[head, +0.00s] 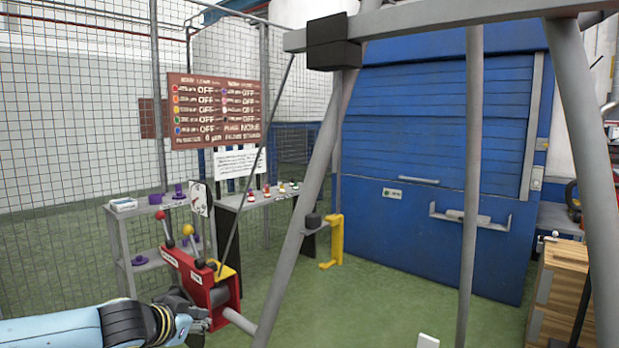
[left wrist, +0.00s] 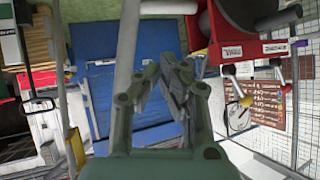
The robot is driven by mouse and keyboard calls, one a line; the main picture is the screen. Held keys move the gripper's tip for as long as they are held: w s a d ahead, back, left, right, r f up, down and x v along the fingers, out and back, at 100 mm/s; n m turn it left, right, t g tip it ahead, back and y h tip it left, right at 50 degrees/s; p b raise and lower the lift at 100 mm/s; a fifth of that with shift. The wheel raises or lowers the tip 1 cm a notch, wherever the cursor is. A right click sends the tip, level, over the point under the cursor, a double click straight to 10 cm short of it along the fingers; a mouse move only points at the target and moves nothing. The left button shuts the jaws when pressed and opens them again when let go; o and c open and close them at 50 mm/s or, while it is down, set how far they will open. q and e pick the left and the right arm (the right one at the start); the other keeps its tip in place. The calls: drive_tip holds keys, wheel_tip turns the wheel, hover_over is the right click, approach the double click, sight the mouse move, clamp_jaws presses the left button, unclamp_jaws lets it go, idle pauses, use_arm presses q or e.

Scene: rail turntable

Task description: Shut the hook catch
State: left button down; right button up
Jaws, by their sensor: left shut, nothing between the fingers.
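I cannot make out the hook catch for certain in either view. A red lever unit (head: 212,287) with a red-knobbed lever (head: 160,215) and a yellow-knobbed lever (head: 188,230) stands at the lower left of the head view. My left gripper (head: 200,318) is beside its lower front; whether they touch I cannot tell. In the left wrist view the fingers (left wrist: 178,72) are shut and empty, with the red unit (left wrist: 240,25) at the upper right, apart from the fingertips in the picture. My right gripper is not in view.
Grey frame poles (head: 310,180) cross in front of a blue shutter cabinet (head: 430,160). A yellow bracket (head: 335,243) stands mid-floor. A wooden crate (head: 560,285) is at right. Green floor lies open between.

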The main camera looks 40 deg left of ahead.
use_arm(q)
drive_tip(key=w+d+r+m+t+h+p, duration=0.1)
drive_tip(key=w+d+r, duration=0.2)
drive_tip(key=r, duration=0.7)
drive_tip(key=w+d+r+t+h+p, duration=0.15)
drive_tip(key=d+r, duration=0.25)
drive_tip(key=r, duration=0.5)
drive_tip(key=d+r+m+t+h+p, duration=0.1)
drive_tip(key=d+r+t+h, duration=0.1)
drive_tip(key=d+r, duration=0.8)
wheel_tip(320, 180, up, 4)
drive_tip(key=shift+s+d+f+h+p, duration=0.2)
drive_tip(key=shift+s+f+h+p, duration=0.05)
drive_tip(key=shift+s+h+p, duration=0.1)
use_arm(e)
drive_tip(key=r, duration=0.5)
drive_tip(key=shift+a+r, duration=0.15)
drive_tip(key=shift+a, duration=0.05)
use_arm(q)
drive_tip(key=shift+w, duration=0.15)
